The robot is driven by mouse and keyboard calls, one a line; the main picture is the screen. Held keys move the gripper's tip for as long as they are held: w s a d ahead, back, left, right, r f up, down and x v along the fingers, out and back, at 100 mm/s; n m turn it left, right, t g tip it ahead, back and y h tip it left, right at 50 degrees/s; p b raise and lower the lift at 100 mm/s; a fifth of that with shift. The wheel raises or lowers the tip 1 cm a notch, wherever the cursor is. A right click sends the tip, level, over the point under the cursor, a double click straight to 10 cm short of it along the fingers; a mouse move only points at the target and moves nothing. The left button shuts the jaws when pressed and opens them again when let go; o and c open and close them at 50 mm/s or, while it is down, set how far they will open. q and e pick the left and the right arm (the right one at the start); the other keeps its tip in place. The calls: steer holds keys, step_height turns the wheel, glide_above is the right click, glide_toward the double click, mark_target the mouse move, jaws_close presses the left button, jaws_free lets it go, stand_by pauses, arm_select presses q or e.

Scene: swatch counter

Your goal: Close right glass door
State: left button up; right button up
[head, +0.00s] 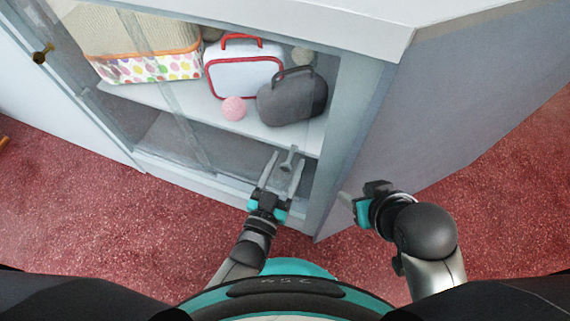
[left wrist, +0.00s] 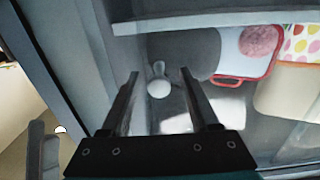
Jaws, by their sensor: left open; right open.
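The cabinet has see-through glass panes in its front. The right glass door (head: 225,160) is hard to make out, and I cannot tell how far it stands open. A small grey knob (head: 290,158) shows near the right front post; it also appears as a pale round knob (left wrist: 158,86) in the left wrist view. My left gripper (head: 283,165) is open, with its fingers on either side of the knob. I cannot tell whether they touch it. My right gripper (head: 350,197) is open and empty, outside the cabinet near its right front corner.
The upper shelf (head: 150,98) holds a polka-dot basket (head: 150,68), a white case with red trim (head: 240,78), a dark grey bag (head: 292,97) and a pink ball (head: 234,108). A brass knob (head: 42,56) is at the far left. Red floor (head: 520,170) lies clear at the right.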

arm_select(q)
steer(key=shift+s+a, duration=0.15)
steer(key=shift+s, duration=0.3)
steer(key=shift+p+v, duration=0.5)
steer(key=shift+v, duration=0.3)
steer(key=p+v, duration=0.3)
steer(key=v, duration=0.9)
steer(key=shift+s+a, duration=0.15)
steer(key=shift+s, duration=0.2)
arm_select(e)
step_height(320, 180, down, 6)
steer(key=s+d+g, duration=0.1)
steer(key=s+g, duration=0.1)
steer(key=shift+d+r+g+h, duration=0.15)
steer(key=shift+d+g+h, duration=0.15)
steer(key=shift+d+h, duration=0.1)
